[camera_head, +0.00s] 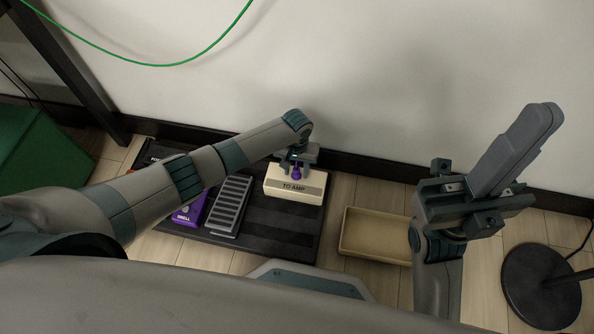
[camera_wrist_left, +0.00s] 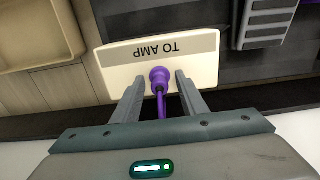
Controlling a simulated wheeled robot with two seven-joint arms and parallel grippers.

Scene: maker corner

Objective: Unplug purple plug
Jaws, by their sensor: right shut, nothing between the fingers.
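The purple plug (camera_head: 296,172) stands on the cream box labelled TO AMP (camera_head: 296,185), which sits on the dark pedalboard. The plug (camera_wrist_left: 160,76) also shows in the left wrist view, with a purple stem or cable running from it toward my wrist. My left gripper (camera_wrist_left: 158,88) is open, one finger on each side of the plug, with a visible gap on both sides. In the head view my left gripper (camera_head: 297,160) hangs just over the box and partly hides the plug. My right gripper (camera_head: 545,118) is shut and empty, raised at the right.
The dark pedalboard (camera_head: 290,222) also carries a purple pedal (camera_head: 189,213) and a grey ribbed pedal (camera_head: 231,206). An empty tan tray (camera_head: 375,233) lies to its right. A wall with a dark baseboard (camera_head: 370,167) stands behind. A round black base (camera_head: 540,287) is at the right.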

